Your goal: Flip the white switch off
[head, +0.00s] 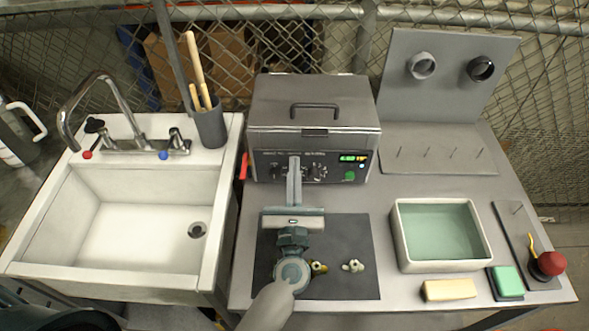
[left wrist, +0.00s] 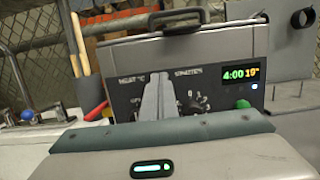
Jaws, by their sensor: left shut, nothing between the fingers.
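The grey tank unit (head: 313,102) with a lidded top and a dark control panel (head: 265,170) stands at the back middle of the bench. The panel has knobs, a lit display (left wrist: 240,73) reading 4:00 and 19, and a green button (head: 350,176). My left gripper (head: 294,160) is shut and empty, its fingertips in front of the panel, left of its middle. The closed fingers (left wrist: 158,100) also show in the left wrist view and cover part of the panel. I cannot clearly make out the white switch; it may be behind the fingers. My right gripper is out of view.
A sink (head: 140,215) with a faucet is at the left. A cup (head: 210,127) with wooden handles stands beside the tank unit. A green-lined tray (head: 397,240), sponges and a red knob (head: 551,262) are at the right. Small brass parts (head: 353,265) lie on the dark mat (head: 345,235).

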